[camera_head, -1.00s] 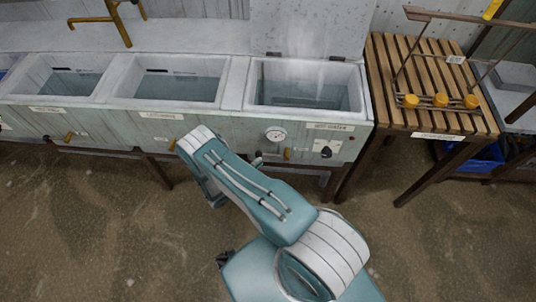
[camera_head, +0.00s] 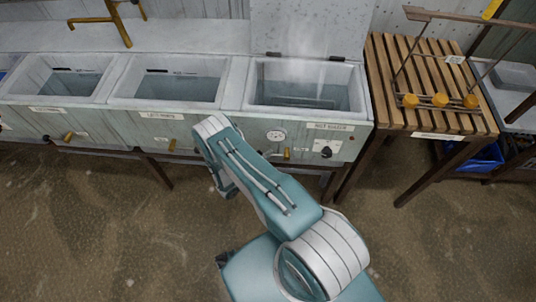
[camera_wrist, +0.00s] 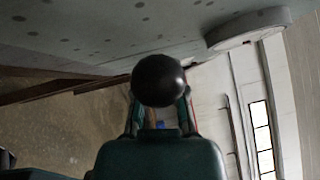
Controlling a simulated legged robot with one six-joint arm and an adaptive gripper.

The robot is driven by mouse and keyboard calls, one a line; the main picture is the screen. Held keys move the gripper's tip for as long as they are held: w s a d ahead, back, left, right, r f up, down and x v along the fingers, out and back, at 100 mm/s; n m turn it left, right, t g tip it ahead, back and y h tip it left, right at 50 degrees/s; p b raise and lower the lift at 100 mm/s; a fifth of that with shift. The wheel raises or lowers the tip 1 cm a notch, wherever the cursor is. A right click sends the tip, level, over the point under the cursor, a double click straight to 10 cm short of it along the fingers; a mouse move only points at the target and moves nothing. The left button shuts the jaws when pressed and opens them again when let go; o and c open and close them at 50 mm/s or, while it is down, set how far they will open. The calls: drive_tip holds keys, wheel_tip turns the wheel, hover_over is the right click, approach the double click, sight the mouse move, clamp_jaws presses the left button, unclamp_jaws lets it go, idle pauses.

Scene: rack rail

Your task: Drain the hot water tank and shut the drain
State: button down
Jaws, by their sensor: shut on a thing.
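The hot water tank (camera_head: 357,100) is the right-hand basin of the row. Its lid is raised and steam rises above the water inside. A round gauge (camera_head: 276,136), a brass drain fitting (camera_head: 287,154) and a black knob (camera_head: 326,152) are on its front. In the wrist view my gripper (camera_wrist: 160,100) is shut on a dark round knob (camera_wrist: 159,80), which hides the fingertips. A round disc, seemingly the gauge, shows beyond it in the wrist view (camera_wrist: 240,32). In the head view my arm hides the gripper. I cannot tell whether water runs out.
Two other basins (camera_head: 166,104) stand to the left, with brass fittings on their fronts and a brass tap (camera_head: 122,32) above. A slatted wooden table (camera_head: 385,75) with a metal frame stands close on the right. A blue crate (camera_head: 487,158) is below. The floor in front is clear.

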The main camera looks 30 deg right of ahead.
drive_tip(key=shift+r+m+y, duration=0.2)
drive_tip(key=shift+m+y, duration=0.1)
drive_tip(key=shift+d+r+m+y, duration=0.15)
drive_tip(key=shift+r+m+y, duration=0.65)
drive_tip(key=shift+m+y, duration=0.1)
drive_tip(key=shift+s+d+r+m+y, duration=0.2)
drive_tip(key=shift+r+m+y, duration=0.3)
drive_tip(key=shift+y, duration=0.1)
drive_tip(key=r+m+y, duration=0.1)
drive_tip(key=d+m+y, duration=0.1)
drive_tip(key=shift+s+r+y, duration=0.4)
drive_tip(key=shift+s+d+r+m+y, duration=0.25)
drive_tip(key=shift+d+m+y, duration=0.15)
drive_tip(key=shift+y, duration=0.2)
drive_tip(key=c, duration=0.7)
unclamp_jaws()
